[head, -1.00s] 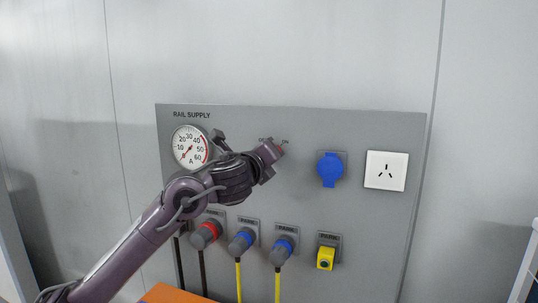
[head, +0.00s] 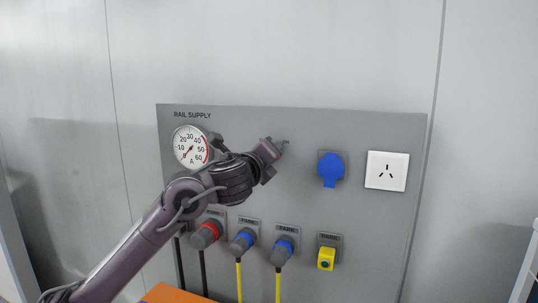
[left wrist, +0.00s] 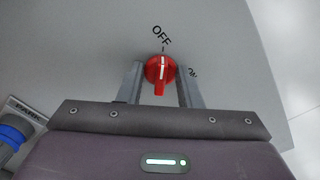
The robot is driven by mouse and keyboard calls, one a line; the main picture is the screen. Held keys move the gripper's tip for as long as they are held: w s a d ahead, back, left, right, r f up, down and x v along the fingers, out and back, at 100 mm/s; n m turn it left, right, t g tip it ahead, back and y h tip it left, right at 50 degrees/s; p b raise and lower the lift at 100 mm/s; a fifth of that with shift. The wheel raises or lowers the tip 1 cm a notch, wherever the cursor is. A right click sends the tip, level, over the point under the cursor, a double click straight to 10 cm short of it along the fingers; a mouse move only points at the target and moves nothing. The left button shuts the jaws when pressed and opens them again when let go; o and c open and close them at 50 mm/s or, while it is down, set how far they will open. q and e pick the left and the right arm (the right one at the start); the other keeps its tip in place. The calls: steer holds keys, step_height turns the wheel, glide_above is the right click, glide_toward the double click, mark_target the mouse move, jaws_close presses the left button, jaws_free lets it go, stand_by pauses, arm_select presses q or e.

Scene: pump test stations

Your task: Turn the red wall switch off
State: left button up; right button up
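The red switch (left wrist: 160,70) is a round knob with a handle on the grey wall panel. In the left wrist view its white line points up at the OFF label (left wrist: 161,36); the ON label (left wrist: 192,73) is to its right. My left gripper (left wrist: 160,84) has one finger on each side of the knob, with small gaps between fingers and handle. It looks open around the switch. In the head view my left gripper (head: 275,141) is at the panel's upper middle and largely hides the switch. My right gripper is in neither view.
The panel (head: 360,128) also carries a round gauge (head: 190,147), a blue socket (head: 331,168) and a white outlet (head: 386,171). An orange surface (head: 172,294) is at the bottom.

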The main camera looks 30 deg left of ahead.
arm_select(q)
steer(key=b+v, duration=0.1)
steer(key=v, duration=0.6)
steer(key=shift+s, duration=0.4)
steer(key=shift+d+f, duration=0.1)
